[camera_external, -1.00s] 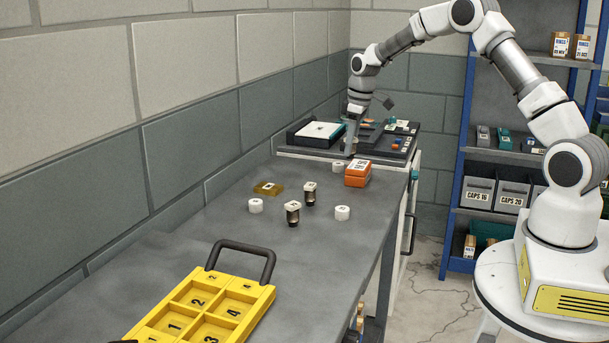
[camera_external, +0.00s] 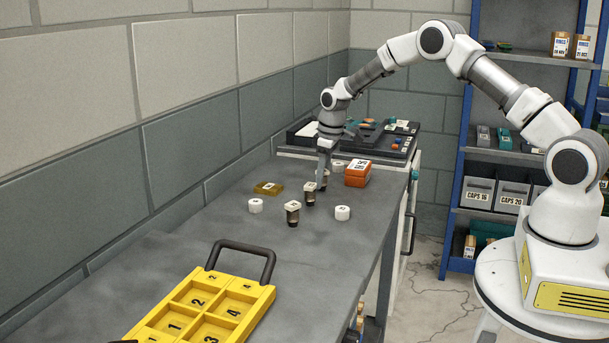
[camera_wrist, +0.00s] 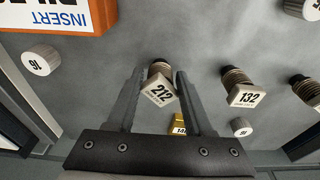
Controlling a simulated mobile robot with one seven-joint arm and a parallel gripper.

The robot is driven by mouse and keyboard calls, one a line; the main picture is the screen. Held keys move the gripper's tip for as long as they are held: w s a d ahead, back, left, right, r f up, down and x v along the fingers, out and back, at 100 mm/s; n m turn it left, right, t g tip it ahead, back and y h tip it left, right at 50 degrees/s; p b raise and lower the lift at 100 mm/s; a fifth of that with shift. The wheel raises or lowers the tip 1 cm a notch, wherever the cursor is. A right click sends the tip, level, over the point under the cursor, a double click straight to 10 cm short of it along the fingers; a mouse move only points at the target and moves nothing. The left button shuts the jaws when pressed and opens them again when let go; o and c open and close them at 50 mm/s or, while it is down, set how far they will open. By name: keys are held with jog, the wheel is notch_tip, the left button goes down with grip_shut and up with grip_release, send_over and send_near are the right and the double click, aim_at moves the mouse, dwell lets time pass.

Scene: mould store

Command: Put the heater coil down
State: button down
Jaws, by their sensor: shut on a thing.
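My gripper (camera_external: 322,174) is low over the grey bench, beside the orange box. In the wrist view my gripper (camera_wrist: 160,78) is shut on a heater coil (camera_wrist: 161,91), a dark ribbed piece with a pale square cap marked 212. In the external view the held coil is mostly hidden by the fingers, and I cannot tell whether it touches the bench. A similar coil marked 132 (camera_wrist: 245,96) stands to its right, with another coil (camera_wrist: 307,92) further right. Two coils stand in the external view, a nearer one (camera_external: 293,213) and one close to my gripper (camera_external: 310,193).
The orange box (camera_external: 357,177) is right of my gripper. White round caps (camera_external: 255,205) (camera_external: 342,213) and an amber block (camera_external: 268,188) lie around the coils. A yellow numbered tray (camera_external: 262,297) is at the front. Dark trays (camera_external: 398,150) stand at the back.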

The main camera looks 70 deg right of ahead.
jog(key=shift+f, duration=0.15)
jog(key=shift+c, duration=1.4)
grip_release()
